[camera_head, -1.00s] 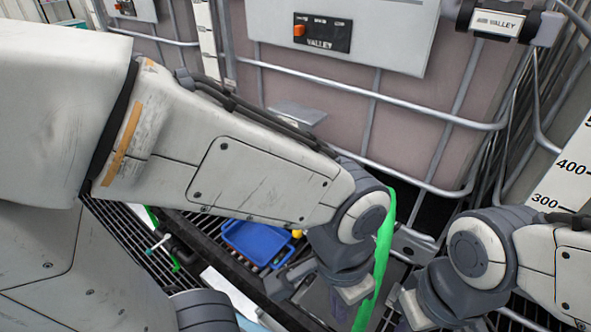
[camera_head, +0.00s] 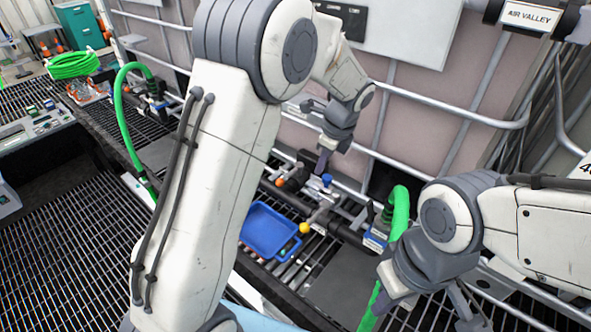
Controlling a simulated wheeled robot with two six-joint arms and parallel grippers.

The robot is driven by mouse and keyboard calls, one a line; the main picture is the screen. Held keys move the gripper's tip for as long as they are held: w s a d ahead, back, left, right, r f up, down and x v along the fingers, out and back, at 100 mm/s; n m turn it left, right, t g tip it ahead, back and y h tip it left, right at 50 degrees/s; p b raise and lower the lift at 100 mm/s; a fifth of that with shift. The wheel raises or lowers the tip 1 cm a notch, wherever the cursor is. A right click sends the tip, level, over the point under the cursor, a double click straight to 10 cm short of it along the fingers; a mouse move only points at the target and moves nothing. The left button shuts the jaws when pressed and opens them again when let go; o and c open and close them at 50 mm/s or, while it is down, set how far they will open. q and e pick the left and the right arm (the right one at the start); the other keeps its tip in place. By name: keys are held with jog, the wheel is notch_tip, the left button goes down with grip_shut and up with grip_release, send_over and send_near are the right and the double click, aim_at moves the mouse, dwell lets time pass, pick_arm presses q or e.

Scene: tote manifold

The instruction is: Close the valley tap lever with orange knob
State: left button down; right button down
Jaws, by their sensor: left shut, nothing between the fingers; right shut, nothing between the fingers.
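A small orange knob (camera_head: 280,182) shows on the pipe manifold beyond the blue tray. It is partly crowded by fittings, and I cannot tell its lever's angle. A blue knob (camera_head: 326,180) and a yellow knob (camera_head: 304,228) are on the same manifold, to its right. My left gripper (camera_head: 322,168) is shut and empty, pointing down just above the manifold, right of the orange knob and close to the blue one. I cannot tell whether it touches anything. My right gripper (camera_head: 402,296) is shut and empty at lower right, beside a green hose (camera_head: 400,212), with its fingers partly hidden.
A blue tray (camera_head: 258,246) lies in front of the manifold. Another green hose (camera_head: 122,105) arches at left. Pale tank panels with metal bars (camera_head: 452,118) stand behind. A sign reading AIR VALLEY (camera_head: 527,15) is at upper right. The grating floor (camera_head: 70,240) at left is clear.

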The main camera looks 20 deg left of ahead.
aim_at(290, 175)
pick_arm(q)
jog(key=w+a+f+p, duration=0.1)
jog(key=a+f, duration=0.1)
jog(key=f, duration=0.1)
jog(key=w+a+f+m, duration=0.1)
jog(key=w+a+f, duration=0.1)
jog(key=f, duration=0.2)
jog(key=w+a+f+m+p, duration=0.1)
jog(key=a+f, duration=0.1)
jog(key=f, duration=0.2)
jog(key=shift+w+y+p, duration=0.2)
jog(key=shift+y+p, duration=0.1)
jog(key=a, duration=0.1)
jog(key=a+p, duration=0.1)
jog(key=w+a, duration=0.1)
jog(key=shift+f+p, duration=0.4)
jog(key=shift+w+a+f, duration=0.2)
jog(key=shift+w+a, duration=0.05)
jog(key=shift+a, duration=0.1)
